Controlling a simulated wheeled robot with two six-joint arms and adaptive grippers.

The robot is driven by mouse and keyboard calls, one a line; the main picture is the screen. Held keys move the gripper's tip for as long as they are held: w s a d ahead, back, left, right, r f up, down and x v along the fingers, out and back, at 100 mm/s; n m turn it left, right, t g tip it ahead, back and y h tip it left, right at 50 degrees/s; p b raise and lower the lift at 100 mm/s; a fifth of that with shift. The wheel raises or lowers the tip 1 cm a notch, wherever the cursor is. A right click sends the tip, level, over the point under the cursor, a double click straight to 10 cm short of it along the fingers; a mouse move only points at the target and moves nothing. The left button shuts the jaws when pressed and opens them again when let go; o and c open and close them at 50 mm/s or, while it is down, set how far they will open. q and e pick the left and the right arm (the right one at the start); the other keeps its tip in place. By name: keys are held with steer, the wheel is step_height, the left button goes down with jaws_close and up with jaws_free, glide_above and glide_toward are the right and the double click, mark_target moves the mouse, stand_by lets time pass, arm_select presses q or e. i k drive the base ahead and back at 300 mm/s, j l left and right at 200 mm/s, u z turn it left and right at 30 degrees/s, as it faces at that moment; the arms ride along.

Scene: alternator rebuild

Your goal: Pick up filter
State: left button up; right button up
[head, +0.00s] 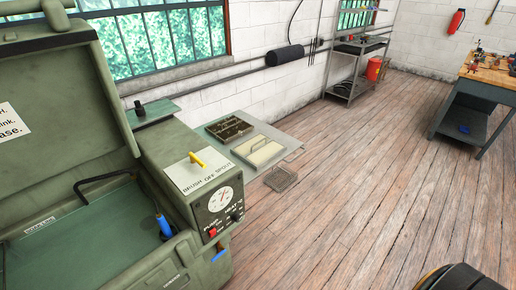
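A cream rectangular panel with a thin handle across it (258,150), which looks like the filter, lies in a grey metal frame on a low shelf beside the green parts washer (160,155). Left of it is a divided tray (229,128) with dark brown contents. A small wire mesh basket (281,179) sits just in front and lower. I cannot tell for certain which of these is called the filter.
The washer's raised lid and control panel (220,200) fill the left. Wooden floor (350,190) is open in the middle. A metal shelf rack (353,75) with a red bucket (375,68) stands at the back, a workbench (490,75) at the right.

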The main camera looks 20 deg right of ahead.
mark_target(227, 130)
steer(key=u, duration=0.2)
steer(key=i+l+u, duration=0.1)
steer(key=l+u, duration=0.25)
steer(key=i+l+u, duration=0.1)
steer(key=l+u, duration=0.25)
steer(key=l, duration=0.2)
steer(key=l+u, duration=0.35)
steer(key=l, duration=0.15)
